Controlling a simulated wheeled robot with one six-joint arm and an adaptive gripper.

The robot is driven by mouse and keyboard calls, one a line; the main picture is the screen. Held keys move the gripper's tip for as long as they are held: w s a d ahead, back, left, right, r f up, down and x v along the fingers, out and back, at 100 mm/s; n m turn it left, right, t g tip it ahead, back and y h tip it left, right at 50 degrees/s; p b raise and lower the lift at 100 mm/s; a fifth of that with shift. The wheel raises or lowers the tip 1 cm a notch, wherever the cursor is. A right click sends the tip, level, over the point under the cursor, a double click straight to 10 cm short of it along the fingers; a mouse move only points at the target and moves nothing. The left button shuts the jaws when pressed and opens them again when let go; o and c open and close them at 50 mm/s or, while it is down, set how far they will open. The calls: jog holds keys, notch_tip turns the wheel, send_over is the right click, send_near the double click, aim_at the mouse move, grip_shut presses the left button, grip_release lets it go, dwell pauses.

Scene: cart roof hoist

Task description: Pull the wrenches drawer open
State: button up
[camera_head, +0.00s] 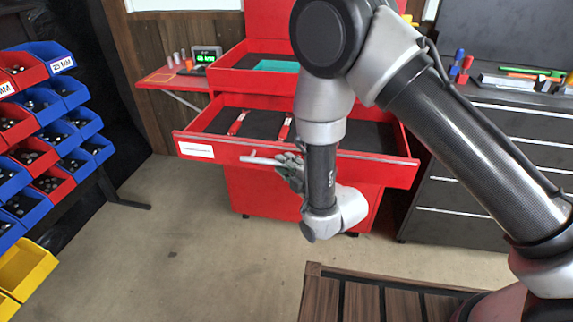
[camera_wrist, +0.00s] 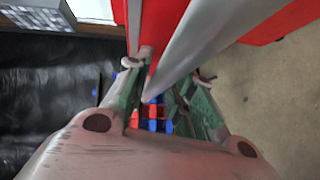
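The wrenches drawer (camera_head: 350,164) is the red drawer with a white label (camera_head: 195,150). It stands pulled out from the red cart, and red-handled tools (camera_head: 238,122) lie on its dark liner. Its grey bar handle (camera_head: 258,160) runs along the front, and it also shows in the wrist view (camera_wrist: 195,45). My gripper (camera_head: 288,168) is at the handle, partly hidden by my wrist in the head view. In the wrist view its fingers (camera_wrist: 167,72) stand apart, with the bar passing between them. Whether either finger touches the bar is unclear.
An upper red drawer (camera_head: 228,80) is also out, with a teal item inside. A side shelf (camera_head: 170,78) holds a display with green digits. Bins (camera_head: 30,105) stand left, a dark cabinet (camera_head: 480,205) right, and a slatted wooden surface (camera_head: 390,300) in front. Floor left of centre is clear.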

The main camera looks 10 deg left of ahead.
jog(key=v, duration=0.7)
dwell(0.3)
jog(key=shift+s+d, duration=0.15)
jog(key=shift+s, duration=0.05)
